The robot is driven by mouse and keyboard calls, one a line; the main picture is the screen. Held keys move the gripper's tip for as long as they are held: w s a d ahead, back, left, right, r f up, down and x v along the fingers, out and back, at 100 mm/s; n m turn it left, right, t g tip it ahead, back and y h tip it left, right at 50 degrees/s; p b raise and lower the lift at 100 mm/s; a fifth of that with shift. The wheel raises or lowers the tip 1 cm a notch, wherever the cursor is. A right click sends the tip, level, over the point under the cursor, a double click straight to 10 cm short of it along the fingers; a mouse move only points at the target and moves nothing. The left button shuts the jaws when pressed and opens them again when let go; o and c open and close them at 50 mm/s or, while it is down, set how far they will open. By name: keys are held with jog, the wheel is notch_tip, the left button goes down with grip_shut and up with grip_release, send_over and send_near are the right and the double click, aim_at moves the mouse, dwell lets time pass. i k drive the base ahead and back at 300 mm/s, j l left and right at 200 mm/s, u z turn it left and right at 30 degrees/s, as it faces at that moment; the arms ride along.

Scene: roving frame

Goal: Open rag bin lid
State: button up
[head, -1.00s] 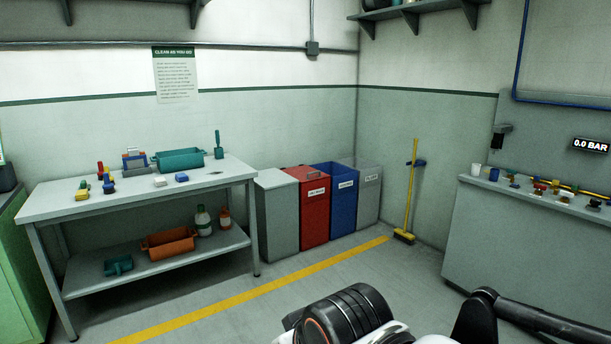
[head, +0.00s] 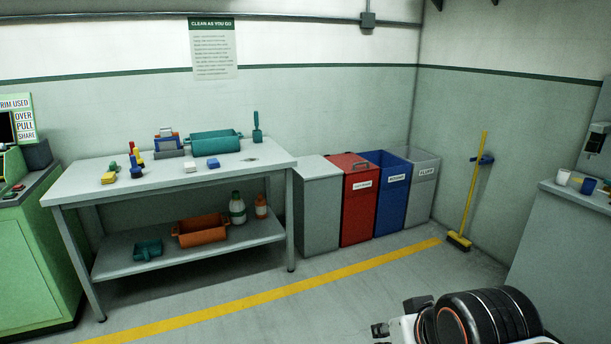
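A red bin (head: 358,208) stands against the back wall, right of the work table. Its red top looks closed and carries a small dark handle (head: 360,164). A white label is on its front, too small to read surely. I cannot tell for certain which bin is the rag bin. A closed grey bin or cabinet (head: 320,212) stands at its left. A blue bin (head: 393,200) and a grey bin (head: 423,190) at its right look open at the top. My arm shows at the bottom right, well in front of the bins.
A work table (head: 170,187) with a lower shelf stands left of the bins, holding tubs, bottles and brushes. A yellow broom (head: 467,205) leans at the right wall. A grey counter (head: 560,245) stands at the far right. The floor before the bins is clear, with a yellow line (head: 290,290).

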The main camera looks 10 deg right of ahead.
aim_at(350, 163)
jog(key=i+l+z, duration=0.35)
jog(key=i, duration=0.3)
jog(key=i+l+z, duration=0.35)
jog(key=i, duration=0.3)
jog(key=i+z, duration=0.3)
jog(key=i, duration=0.35)
jog(key=i+l+u, duration=0.1)
jog(key=i+u, duration=0.15)
jog(key=i, duration=0.4)
jog(key=i+l+u, duration=0.25)
jog(key=i, duration=0.4)
jog(key=i+l+u, duration=0.25)
jog(key=i, duration=0.35)
jog(key=i+l+u, duration=0.25)
jog(key=i+l, duration=0.3)
